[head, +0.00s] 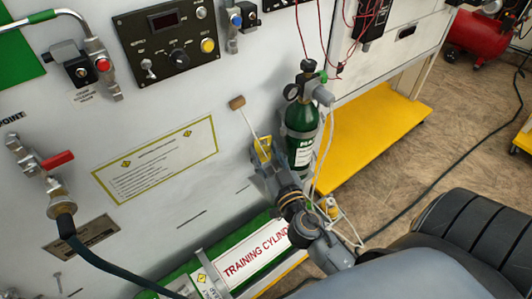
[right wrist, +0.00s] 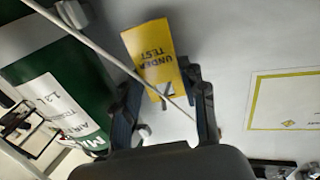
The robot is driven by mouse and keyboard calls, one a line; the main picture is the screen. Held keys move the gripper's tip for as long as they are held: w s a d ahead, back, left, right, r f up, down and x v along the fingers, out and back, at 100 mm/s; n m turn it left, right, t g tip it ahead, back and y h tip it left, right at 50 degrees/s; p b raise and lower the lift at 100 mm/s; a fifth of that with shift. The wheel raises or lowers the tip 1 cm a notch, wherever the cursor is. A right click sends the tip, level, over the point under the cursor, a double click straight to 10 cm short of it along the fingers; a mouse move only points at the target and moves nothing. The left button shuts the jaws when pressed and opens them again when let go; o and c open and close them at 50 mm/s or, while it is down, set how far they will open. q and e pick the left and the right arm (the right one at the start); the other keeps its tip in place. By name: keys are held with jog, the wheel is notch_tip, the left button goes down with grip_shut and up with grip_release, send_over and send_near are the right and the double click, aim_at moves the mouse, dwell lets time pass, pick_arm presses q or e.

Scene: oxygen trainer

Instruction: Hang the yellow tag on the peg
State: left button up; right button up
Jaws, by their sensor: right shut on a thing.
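My right gripper (head: 262,160) is shut on the yellow tag (head: 264,147) beside the white panel. In the right wrist view, the tag (right wrist: 150,50) reads "UNDER TEST" upside down and sits between the fingers of my right gripper (right wrist: 165,105). A light patch like a hole shows near its lower end. My left gripper is not in view.
A small green cylinder (head: 301,135) with tubes stands just right of the gripper. A large green training cylinder (head: 190,275) lies below. A thin pale line (right wrist: 90,50) crosses the right wrist view past the tag. A valve with a hose (head: 58,190) is at left.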

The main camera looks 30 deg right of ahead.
jog(key=o, duration=0.9)
jog(key=shift+c, duration=0.2)
